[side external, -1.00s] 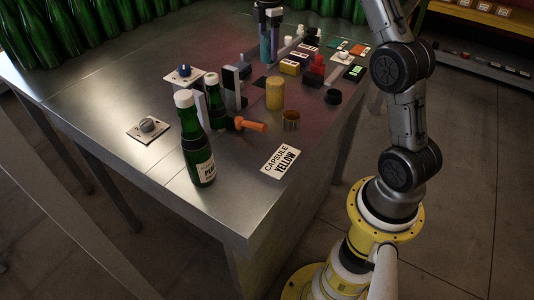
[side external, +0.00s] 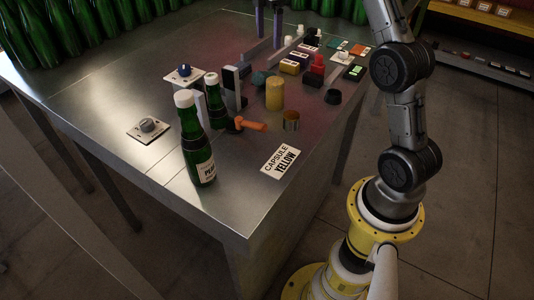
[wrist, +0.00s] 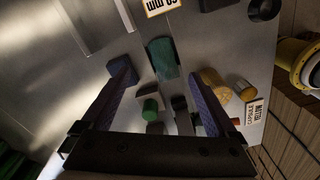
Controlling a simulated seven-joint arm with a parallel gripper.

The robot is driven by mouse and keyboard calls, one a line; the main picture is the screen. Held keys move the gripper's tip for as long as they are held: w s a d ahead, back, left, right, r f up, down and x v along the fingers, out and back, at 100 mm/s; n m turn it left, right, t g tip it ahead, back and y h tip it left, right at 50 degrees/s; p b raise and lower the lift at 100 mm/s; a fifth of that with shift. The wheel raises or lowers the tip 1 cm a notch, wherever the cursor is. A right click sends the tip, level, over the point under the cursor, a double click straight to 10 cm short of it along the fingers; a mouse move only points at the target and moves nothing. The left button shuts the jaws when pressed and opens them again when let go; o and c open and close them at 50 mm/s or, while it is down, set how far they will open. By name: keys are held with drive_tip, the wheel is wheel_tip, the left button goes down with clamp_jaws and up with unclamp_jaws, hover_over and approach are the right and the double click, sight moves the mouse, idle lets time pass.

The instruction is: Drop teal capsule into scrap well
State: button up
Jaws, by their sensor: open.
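The teal capsule (side external: 258,77) is down at the dark square scrap well (side external: 264,84), left of the yellow cylinder. It fills much of that spot, and how deep it sits I cannot tell. In the wrist view the teal capsule (wrist: 162,58) shows beyond and between my fingertips, apart from them. My gripper (side external: 268,40) is open and empty above the bench, clear of the capsule. Its two fingers stand wide apart in the wrist view (wrist: 162,78).
Two green bottles (side external: 197,150) and an orange-handled tool (side external: 248,124) are nearer the front. Red and dark blocks (side external: 314,72) crowd the right.

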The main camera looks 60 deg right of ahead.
wheel_tip(320, 180, up, 10)
idle(0.4)
drive_tip(key=shift+a+f, duration=0.1)
